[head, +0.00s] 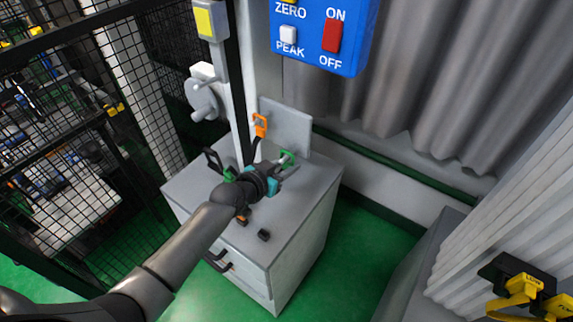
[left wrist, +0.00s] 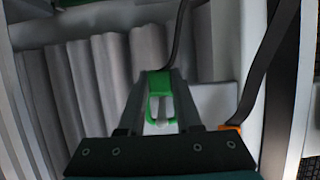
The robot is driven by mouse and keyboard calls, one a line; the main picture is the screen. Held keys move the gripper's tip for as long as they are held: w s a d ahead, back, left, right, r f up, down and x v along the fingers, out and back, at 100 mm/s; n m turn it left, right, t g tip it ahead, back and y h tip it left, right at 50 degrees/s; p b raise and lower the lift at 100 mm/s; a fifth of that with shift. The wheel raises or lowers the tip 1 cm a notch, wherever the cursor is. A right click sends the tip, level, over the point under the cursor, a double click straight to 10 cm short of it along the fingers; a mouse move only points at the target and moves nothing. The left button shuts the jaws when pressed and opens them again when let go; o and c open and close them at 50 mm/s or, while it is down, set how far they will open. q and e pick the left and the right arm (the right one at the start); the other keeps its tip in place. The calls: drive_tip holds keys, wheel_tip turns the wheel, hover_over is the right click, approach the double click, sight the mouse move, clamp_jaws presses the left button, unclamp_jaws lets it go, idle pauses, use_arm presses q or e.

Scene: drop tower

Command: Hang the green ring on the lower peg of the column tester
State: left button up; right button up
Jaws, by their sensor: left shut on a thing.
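The green ring (head: 288,156) is at the tips of my left gripper (head: 283,170), above the grey cabinet top and in front of an upright grey plate. In the left wrist view the green ring (left wrist: 155,80) sits between the two fingers (left wrist: 157,86), which are shut on it; its open loop points toward the camera. A short pale rod shows within the loop; I cannot tell whether it passes through or lies behind. An orange ring (head: 260,125) with a dark strap is up beside the column (head: 236,105); its edge shows in the left wrist view (left wrist: 230,127). My right gripper is out of view.
The grey cabinet (head: 300,225) carries a black loop (head: 212,159), another green piece (head: 229,174) and a small dark block (head: 264,235). A blue switch panel (head: 318,35) hangs above. Black mesh fencing (head: 60,100) stands left, a grey curtain (head: 430,90) behind.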

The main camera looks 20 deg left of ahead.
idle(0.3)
use_arm(q)
drive_tip(key=o, duration=0.7)
drive_tip(key=p+v, duration=0.2)
drive_tip(key=v, duration=1.3)
drive_tip(key=shift+s+r+p, duration=0.1)
drive_tip(key=shift+p, duration=0.3)
